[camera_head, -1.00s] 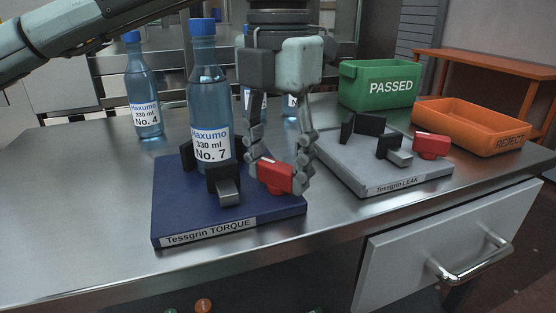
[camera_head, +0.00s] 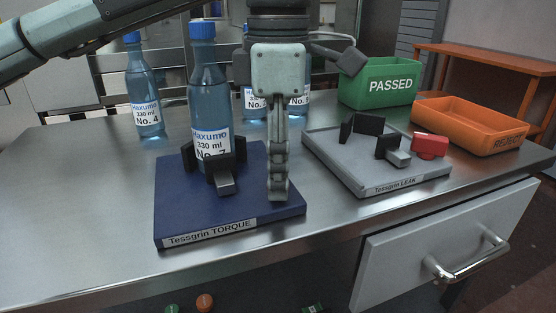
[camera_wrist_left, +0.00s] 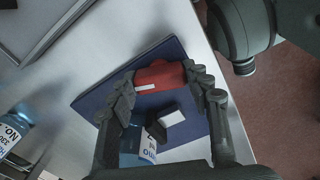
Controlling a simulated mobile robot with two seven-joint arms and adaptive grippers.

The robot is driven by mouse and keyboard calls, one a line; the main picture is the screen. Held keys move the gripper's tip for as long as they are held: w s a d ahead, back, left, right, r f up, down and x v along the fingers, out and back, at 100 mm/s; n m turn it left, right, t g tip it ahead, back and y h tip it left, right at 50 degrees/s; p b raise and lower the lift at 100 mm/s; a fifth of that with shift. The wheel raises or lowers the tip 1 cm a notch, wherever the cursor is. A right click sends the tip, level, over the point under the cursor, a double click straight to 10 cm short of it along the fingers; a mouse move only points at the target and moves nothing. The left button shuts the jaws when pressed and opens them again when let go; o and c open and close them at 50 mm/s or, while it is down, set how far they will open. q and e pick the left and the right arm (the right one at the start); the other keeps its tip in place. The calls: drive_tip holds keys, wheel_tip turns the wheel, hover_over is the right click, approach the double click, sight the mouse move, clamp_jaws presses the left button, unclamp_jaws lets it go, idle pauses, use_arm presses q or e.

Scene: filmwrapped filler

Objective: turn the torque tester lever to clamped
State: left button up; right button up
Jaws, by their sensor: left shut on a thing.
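The torque tester (camera_head: 270,205) is a dark blue base labelled "Tessgrin TORQUE" near the table's front. Bottle No. 7 (camera_head: 208,95) stands upright on it, with black jaws (camera_head: 222,172) close around its lower part. My left gripper (camera_head: 278,188) points down at the tester's right side, seen edge-on. In the left wrist view my gripper (camera_wrist_left: 160,82) is shut on the red lever (camera_wrist_left: 160,74), which lies between its fingertips. The lever is hidden behind the fingers in the head view. My right gripper is not in view.
The grey leak tester (camera_head: 345,165) with its own red lever (camera_head: 430,145) stands to the right. Behind are a green PASSED bin (camera_head: 380,84) and an orange REJECT tray (camera_head: 470,125). Bottle No. 4 (camera_head: 145,95) and two more bottles stand behind. The table's left is clear.

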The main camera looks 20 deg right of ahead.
use_arm(q)
drive_tip(key=m, duration=0.3)
drive_tip(key=shift+m, duration=0.9)
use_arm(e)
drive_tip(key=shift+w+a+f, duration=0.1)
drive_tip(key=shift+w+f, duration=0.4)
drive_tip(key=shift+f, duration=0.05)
use_arm(q)
drive_tip(key=shift+p, duration=0.3)
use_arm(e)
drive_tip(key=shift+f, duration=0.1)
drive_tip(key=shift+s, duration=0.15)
use_arm(q)
drive_tip(key=o, duration=0.9)
drive_tip(key=shift+r, duration=0.15)
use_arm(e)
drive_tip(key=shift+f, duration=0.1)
use_arm(q)
wheel_tip(320, 180, up, 12)
drive_tip(key=shift+f, duration=0.1)
drive_tip(key=shift+s+f, duration=0.1)
